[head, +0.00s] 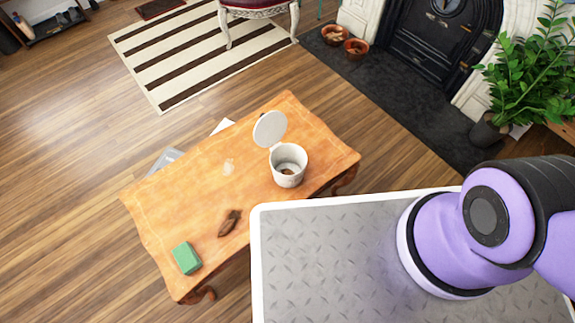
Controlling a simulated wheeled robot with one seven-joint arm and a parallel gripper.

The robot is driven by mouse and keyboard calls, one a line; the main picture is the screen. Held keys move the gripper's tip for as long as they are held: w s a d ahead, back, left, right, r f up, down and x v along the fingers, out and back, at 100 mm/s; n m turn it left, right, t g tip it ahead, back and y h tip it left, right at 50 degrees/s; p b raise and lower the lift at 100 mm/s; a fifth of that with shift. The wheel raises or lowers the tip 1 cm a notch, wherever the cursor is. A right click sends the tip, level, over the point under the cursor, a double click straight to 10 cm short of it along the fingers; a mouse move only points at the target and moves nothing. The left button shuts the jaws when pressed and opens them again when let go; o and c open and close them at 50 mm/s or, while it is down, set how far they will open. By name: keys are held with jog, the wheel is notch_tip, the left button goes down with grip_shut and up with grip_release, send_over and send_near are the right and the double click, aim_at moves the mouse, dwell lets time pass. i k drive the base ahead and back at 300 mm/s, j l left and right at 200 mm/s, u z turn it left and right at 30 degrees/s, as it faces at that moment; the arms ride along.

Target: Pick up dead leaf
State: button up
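A brown, curled dead leaf (229,223) lies on the wooden table (190,190), near the table edge closest to me. A green block (187,258) lies on the table to the lower left of the leaf. A white bin (288,166) with its round lid (269,129) raised stands on the table to the upper right of the leaf, with something brown inside. My purple arm shows at the lower right, but my gripper is outside the view.
My grey platform (335,265) is beside the table's near right side. A potted plant (520,85) stands right, by the fireplace (440,40). Wooden floor is open at left; a striped rug (195,50) lies beyond.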

aim_at(225, 228)
jog(key=k+j+u, duration=0.1)
jog(key=u, duration=0.3)
jog(key=j+u, duration=0.2)
jog(key=u, duration=0.15)
jog(key=k+j+u, duration=0.1)
jog(key=u, duration=0.3)
jog(key=j, duration=0.1)
